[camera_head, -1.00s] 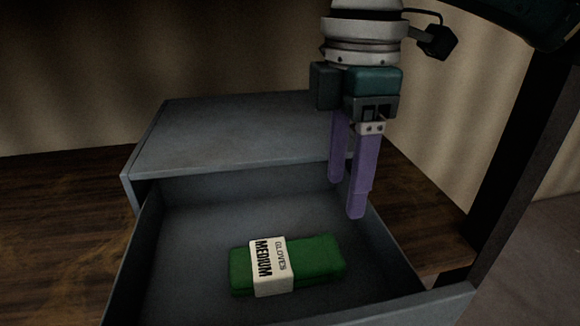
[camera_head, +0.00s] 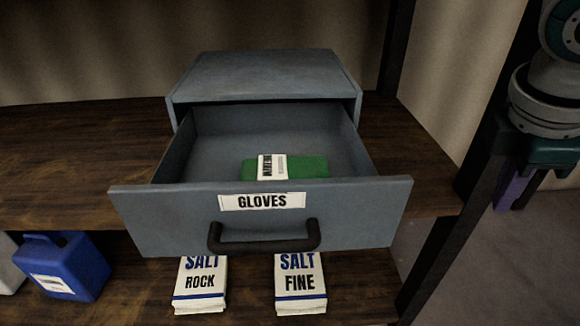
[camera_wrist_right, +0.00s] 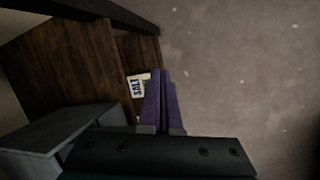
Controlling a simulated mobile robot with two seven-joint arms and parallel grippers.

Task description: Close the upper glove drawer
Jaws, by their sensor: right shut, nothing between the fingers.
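The upper glove drawer (camera_head: 150,215) is pulled well out of its grey cabinet (camera_head: 262,75) on the wooden shelf. Its front carries a GLOVES label (camera_head: 262,202) and a dark bar handle (camera_head: 265,245). A green glove pack (camera_head: 305,168) with a white band lies inside it. My right gripper (camera_head: 512,192) is at the right edge of the head view, beyond the dark shelf post, apart from the drawer. Its purple fingers are shut and empty; they also show in the right wrist view (camera_wrist_right: 163,100). My left gripper is out of view.
Below the drawer stand a SALT ROCK bag (camera_head: 200,285) and a SALT FINE bag (camera_head: 300,285). A blue jug (camera_head: 65,268) is at lower left. The dark post (camera_head: 480,190) stands between my right gripper and the drawer. Floor (camera_head: 545,255) is clear at right.

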